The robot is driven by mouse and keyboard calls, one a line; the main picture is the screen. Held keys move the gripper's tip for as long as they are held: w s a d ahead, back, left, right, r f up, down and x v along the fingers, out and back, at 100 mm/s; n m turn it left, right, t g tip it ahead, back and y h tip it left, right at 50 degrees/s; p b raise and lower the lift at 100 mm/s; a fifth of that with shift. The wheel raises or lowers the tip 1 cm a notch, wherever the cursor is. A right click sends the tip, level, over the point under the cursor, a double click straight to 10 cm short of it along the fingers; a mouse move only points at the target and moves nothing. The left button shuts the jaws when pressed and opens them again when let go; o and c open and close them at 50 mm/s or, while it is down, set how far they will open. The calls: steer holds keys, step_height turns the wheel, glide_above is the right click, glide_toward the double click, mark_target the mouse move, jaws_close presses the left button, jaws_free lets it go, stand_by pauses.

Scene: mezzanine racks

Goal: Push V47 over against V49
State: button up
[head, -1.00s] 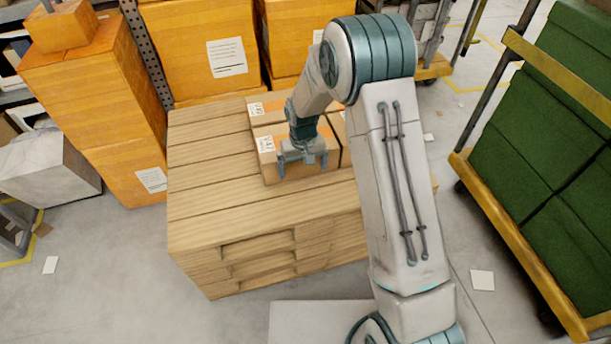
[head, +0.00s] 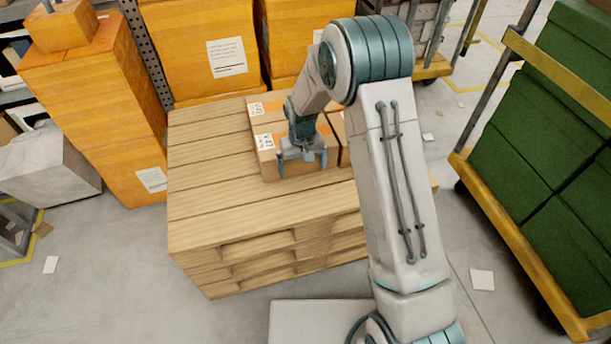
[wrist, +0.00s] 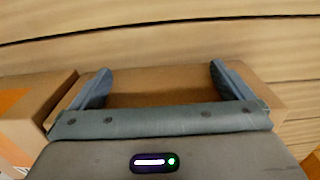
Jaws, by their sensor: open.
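Cardboard boxes stand on a stack of wooden pallets (head: 205,205). The front box (head: 268,163) has a white label and orange tape on top. A rear box (head: 257,108) with a similar label stands just behind it, and a third box (head: 346,155) shows at its right, partly hidden by my arm. The label print is too small to tell which is V47 or V49. My gripper (head: 302,162) is open at the front box's near side, fingers pointing down. In the wrist view the fingers (wrist: 163,85) are spread over a box (wrist: 160,76); contact is unclear.
Orange cartons (head: 90,90) stand left of and behind the pallets. A yellow-framed cart (head: 487,205) with green boxes stands at the right. The pallet top is clear left and in front of the boxes. Another box (wrist: 40,105) sits beside the fingers.

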steer(key=shift+s+d, duration=0.2)
steer(key=shift+s, duration=0.45)
steer(key=shift+s+d, duration=0.2)
steer(key=shift+s, duration=0.45)
step_height(320, 180, up, 13)
steer(key=p, duration=0.9)
